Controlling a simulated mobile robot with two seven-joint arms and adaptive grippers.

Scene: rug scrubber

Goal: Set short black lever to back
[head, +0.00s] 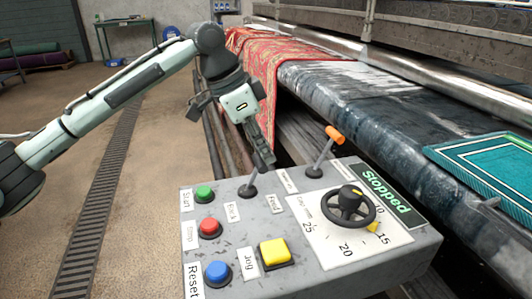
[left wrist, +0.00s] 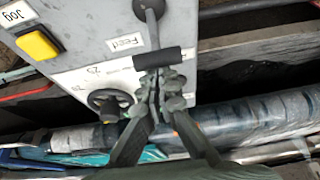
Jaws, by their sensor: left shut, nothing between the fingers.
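The grey control panel (head: 330,261) fills the lower middle of the head view. The short black lever (head: 252,182) rises from a round black base at its far left part, between the "Back" label (head: 232,211) and the "Feed" label (head: 274,204). Its stem leans up and to the right in the head view. My left gripper (head: 266,158) is shut and empty at the lever's top, partly hiding the handle. In the left wrist view the fingertips (left wrist: 158,78) are right at the black crossbar handle (left wrist: 165,58); I cannot tell whether they touch. My right gripper is out of view.
An orange-tipped lever (head: 334,134) stands just right of my gripper. The panel also holds a black handwheel (head: 348,205), green, red, blue and yellow buttons, and a "Stopped" display (head: 386,189). Behind are the machine's roller bed (head: 390,105) and a red rug (head: 262,60).

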